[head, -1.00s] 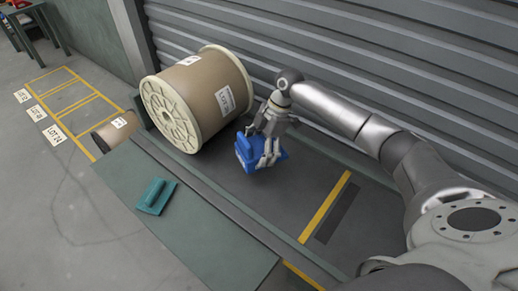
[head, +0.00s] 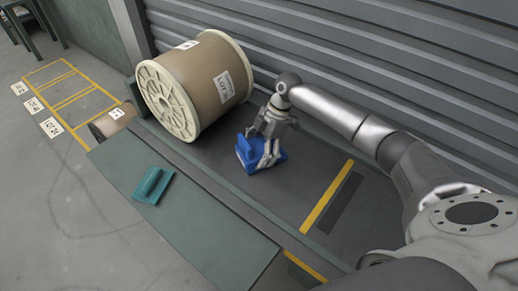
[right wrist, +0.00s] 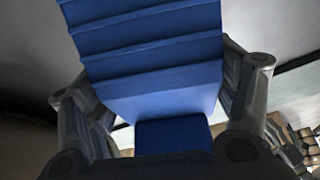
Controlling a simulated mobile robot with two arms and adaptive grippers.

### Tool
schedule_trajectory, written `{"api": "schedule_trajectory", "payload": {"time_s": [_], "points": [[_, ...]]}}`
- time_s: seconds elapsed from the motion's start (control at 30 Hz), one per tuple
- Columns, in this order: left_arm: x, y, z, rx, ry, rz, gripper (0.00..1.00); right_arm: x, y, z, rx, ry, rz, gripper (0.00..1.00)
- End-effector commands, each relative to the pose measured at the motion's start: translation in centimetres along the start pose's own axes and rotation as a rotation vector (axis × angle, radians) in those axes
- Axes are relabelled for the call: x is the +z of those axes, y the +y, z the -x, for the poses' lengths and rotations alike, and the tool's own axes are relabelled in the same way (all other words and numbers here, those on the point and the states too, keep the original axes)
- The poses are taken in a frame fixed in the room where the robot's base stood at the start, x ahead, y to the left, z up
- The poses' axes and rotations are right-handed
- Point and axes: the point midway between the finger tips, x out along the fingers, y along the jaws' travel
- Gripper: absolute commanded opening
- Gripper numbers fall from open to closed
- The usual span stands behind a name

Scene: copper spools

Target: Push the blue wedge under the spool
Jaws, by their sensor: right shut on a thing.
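The big brown spool (head: 205,88) with cream flanges lies on its side on the dark platform, near the shuttered wall. The blue wedge (head: 245,150) is to the right of and below it in the head view, with a gap between them. My right gripper (head: 269,152) is shut on the wedge and hides part of it. I cannot tell whether the wedge touches the floor. In the right wrist view, the wedge's ribbed blue face (right wrist: 155,50) fills the middle, between the fingers (right wrist: 160,125). My left gripper is not in view.
A small brown roll (head: 112,121) is left of the spool. The platform right of the wedge, with a yellow stripe (head: 326,197), is clear.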

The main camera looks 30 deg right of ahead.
Motion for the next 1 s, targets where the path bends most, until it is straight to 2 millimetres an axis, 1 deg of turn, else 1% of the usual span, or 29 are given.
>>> {"api": "schedule_trajectory", "payload": {"time_s": [0.23, 0.77, 0.8, 0.93, 1.0], "points": [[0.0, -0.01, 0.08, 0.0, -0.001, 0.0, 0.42, -0.07, 0.07, 0.05, 0.002, 0.002, 0.001, 0.38], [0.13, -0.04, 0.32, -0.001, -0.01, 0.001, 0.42, 0.19, 0.03, -0.6, 0.001, 0.0, 0.001, 0.38], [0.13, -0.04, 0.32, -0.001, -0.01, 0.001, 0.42, 0.2, 0.02, -0.62, 0.001, 0.0, 0.001, 0.83], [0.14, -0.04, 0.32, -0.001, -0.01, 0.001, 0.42, 0.21, 0.01, -0.61, 0.0, 0.0, 0.001, 0.99], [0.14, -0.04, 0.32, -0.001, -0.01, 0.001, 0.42, 0.21, 0.01, -0.59, 0.0, 0.0, 0.0, 1.0]]}}
